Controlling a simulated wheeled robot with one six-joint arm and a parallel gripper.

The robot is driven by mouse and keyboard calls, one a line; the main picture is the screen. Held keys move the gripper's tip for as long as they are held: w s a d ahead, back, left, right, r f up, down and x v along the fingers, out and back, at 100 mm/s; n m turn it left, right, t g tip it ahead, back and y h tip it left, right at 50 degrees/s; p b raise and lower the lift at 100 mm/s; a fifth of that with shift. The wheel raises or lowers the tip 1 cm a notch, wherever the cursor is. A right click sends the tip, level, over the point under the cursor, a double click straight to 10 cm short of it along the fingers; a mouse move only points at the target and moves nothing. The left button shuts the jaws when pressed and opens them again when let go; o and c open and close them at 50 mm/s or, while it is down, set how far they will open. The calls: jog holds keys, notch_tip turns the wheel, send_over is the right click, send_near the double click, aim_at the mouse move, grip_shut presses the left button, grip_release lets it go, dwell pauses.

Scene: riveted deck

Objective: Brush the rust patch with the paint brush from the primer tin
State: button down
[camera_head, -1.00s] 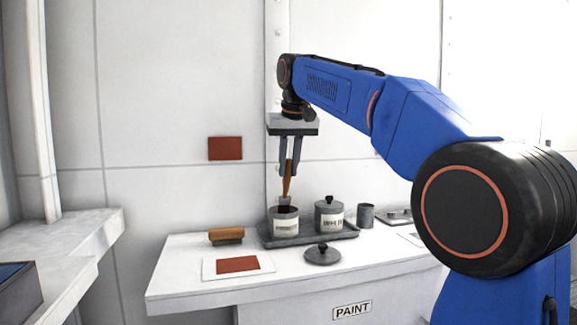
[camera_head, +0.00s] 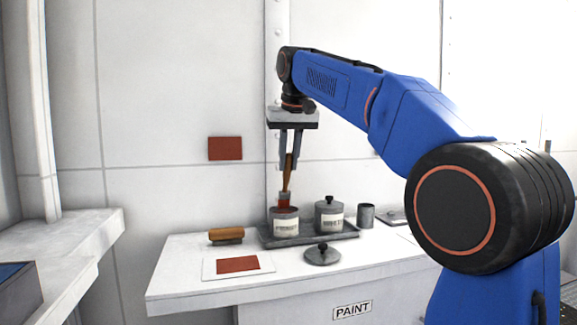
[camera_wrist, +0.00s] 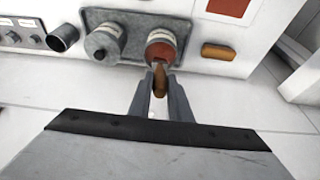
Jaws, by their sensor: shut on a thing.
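My gripper (camera_head: 290,163) points down over the bench, shut on the brown handle of the paint brush (camera_head: 288,180). The brush is nearly upright, with reddish bristles below a grey ferrule at the mouth of the open primer tin (camera_head: 285,224). I cannot tell whether the bristle tips are still inside the tin. In the wrist view, the handle (camera_wrist: 160,82) sits between the fingers, below the tin (camera_wrist: 168,36) with its red-brown inside. One rust-coloured patch (camera_head: 238,264) is on a white plate on the bench, left of the tin. Another rust-coloured square (camera_head: 225,148) is on the wall.
A lidded tin (camera_head: 329,220) shares the grey tray (camera_head: 352,235) with the open tin. A loose lid (camera_head: 322,256) lies in front. A wooden-backed brush (camera_head: 226,235) lies behind the white plate. A grey cup (camera_head: 366,216) stands to the right.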

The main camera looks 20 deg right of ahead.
jog(key=shift+r, duration=2.6)
